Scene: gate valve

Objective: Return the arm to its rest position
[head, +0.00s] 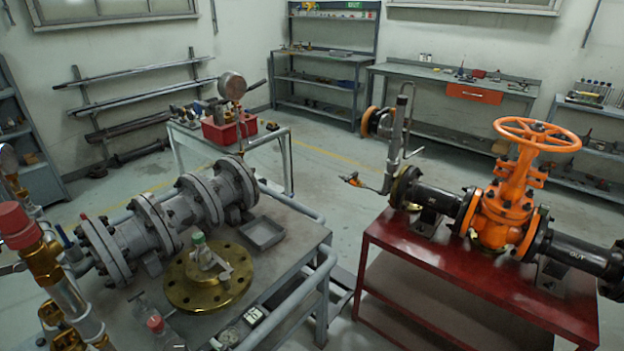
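Neither my arm nor my gripper shows in the head view, so I cannot see the arm's pose or whether the gripper holds anything. The orange gate valve (497,215) stands upright in a black pipe run on the red bench (408,262) at the right. Its orange handwheel (537,133) sits on top, and nothing touches it.
A grey bench (300,238) at the left carries a grey flanged pipe (177,211), a brass flange (190,292) and a metal tray (262,233). Brass fittings with a red cap (17,222) rise at the left edge. Open floor (345,215) lies between the benches.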

